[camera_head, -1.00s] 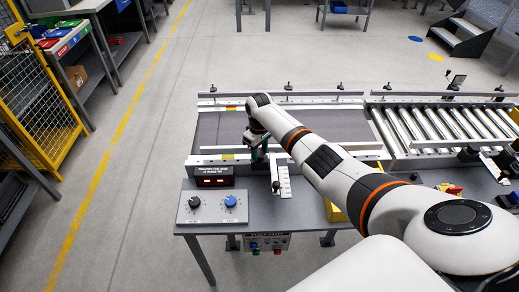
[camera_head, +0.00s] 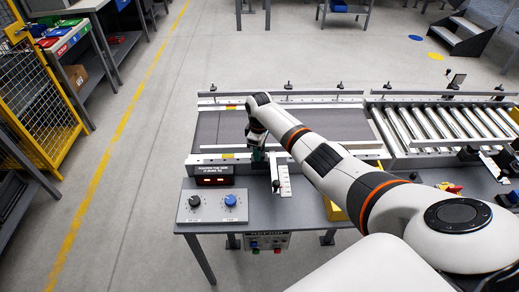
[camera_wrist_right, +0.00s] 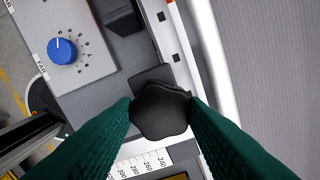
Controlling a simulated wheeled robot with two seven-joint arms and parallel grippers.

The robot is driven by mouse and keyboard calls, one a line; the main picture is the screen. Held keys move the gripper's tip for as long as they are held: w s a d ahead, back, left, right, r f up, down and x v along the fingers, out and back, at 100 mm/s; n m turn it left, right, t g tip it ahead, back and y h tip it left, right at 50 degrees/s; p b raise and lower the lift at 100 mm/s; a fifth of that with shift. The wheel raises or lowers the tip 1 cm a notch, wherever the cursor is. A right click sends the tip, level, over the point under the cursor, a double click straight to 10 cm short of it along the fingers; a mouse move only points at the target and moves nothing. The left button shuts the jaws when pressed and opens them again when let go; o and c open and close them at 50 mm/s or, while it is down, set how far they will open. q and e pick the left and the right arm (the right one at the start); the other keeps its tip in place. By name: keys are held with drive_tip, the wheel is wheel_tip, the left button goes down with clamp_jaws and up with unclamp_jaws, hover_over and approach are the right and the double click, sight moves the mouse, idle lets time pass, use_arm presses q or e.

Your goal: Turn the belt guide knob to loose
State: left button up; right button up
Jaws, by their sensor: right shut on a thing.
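The belt guide knob (camera_wrist_right: 160,112) is a black lobed knob in the middle of the right wrist view. My right gripper (camera_head: 258,154) is over the near side rail of the belt in the head view. Its two dark green fingers press on the knob from opposite sides. A white scale (camera_wrist_right: 143,165) with printed numbers lies just below the knob in the wrist view; the scale plate (camera_head: 283,180) also shows in the head view. In the head view I cannot make out the knob behind the gripper. My left gripper is in neither view.
A panel (camera_head: 212,207) with a black dial (camera_head: 195,201) and a blue dial (camera_head: 230,200) stands at the bench's front left. A small display (camera_head: 214,174) is behind it. The grey belt (camera_head: 222,130) lies beyond, with a roller conveyor (camera_head: 440,128) at right.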

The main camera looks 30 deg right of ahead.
drive_tip(key=shift+r, duration=0.1)
drive_tip(key=o, duration=1)
wheel_tip(320, 180, up, 12)
drive_tip(key=shift+b, duration=0.7)
